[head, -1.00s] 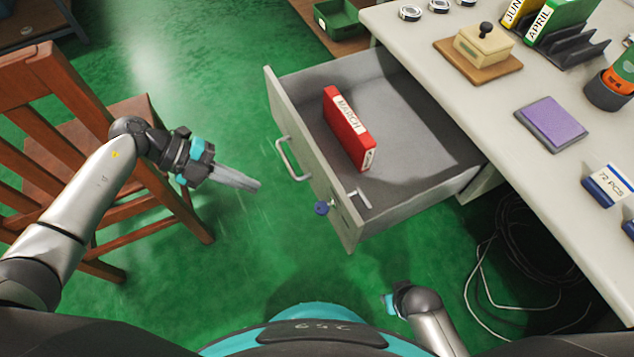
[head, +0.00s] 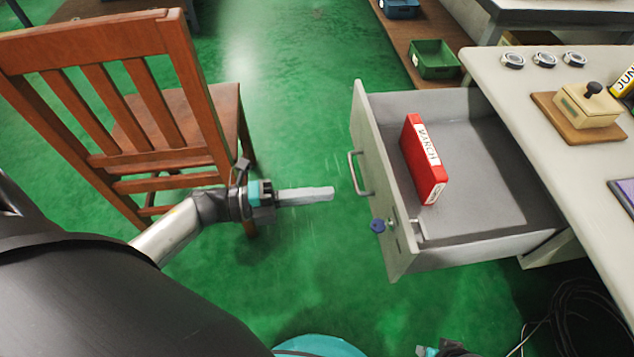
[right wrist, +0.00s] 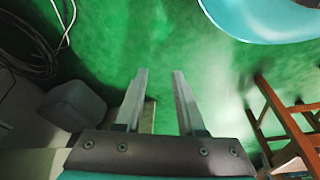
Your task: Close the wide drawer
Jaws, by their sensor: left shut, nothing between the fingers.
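The wide drawer (head: 470,255) is pulled far out of the grey desk (head: 575,85). Its front panel (head: 375,165) faces left and has a metal bar handle (head: 358,174). A red binder marked MARCH (head: 424,160) stands inside near the front. My left gripper (head: 332,193) is shut and empty, pointing right, a short gap to the left of the drawer front near the handle. My right gripper (right wrist: 158,75) is open and empty in the right wrist view, over green floor. Only a little of the right arm shows at the head view's bottom edge.
A wooden chair (head: 165,159) stands left, close to my left forearm. A blue knob or key (head: 378,226) sticks out of the drawer front. Cables (head: 580,310) lie under the desk at right. A stamp block (head: 590,104) sits on the desktop. Green floor is free before the drawer.

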